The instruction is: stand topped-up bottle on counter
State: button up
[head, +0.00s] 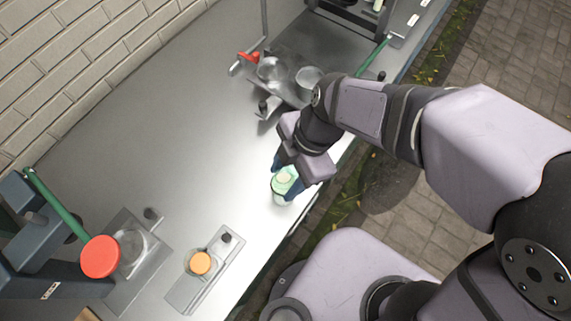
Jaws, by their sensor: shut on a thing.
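The bottle (282,196) is a small clear container with a pale green content or top, in the middle of the head view near the counter's front edge. My gripper (288,172) is shut on it from above, its dark blue fingers around the upper part. The bottle looks roughly upright. I cannot tell whether its base touches the counter (160,130). The gripper and wrist hide part of it.
At the lower left, a red disc (100,257) and green bar sit beside a metal plate with a glass. An orange-capped item (200,263) sits on another plate. Glass vessels (309,77) and a red-handled part (249,57) stand at the back. The left middle counter is clear.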

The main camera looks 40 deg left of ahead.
jog(key=shift+f+b, duration=0.25)
jog(key=shift+b, duration=0.2)
dwell(0.5)
jog(key=o, duration=1.1)
jog(key=c, duration=0.3)
jog(key=shift+r+p, duration=2.95)
jog(key=shift+r, duration=1.05)
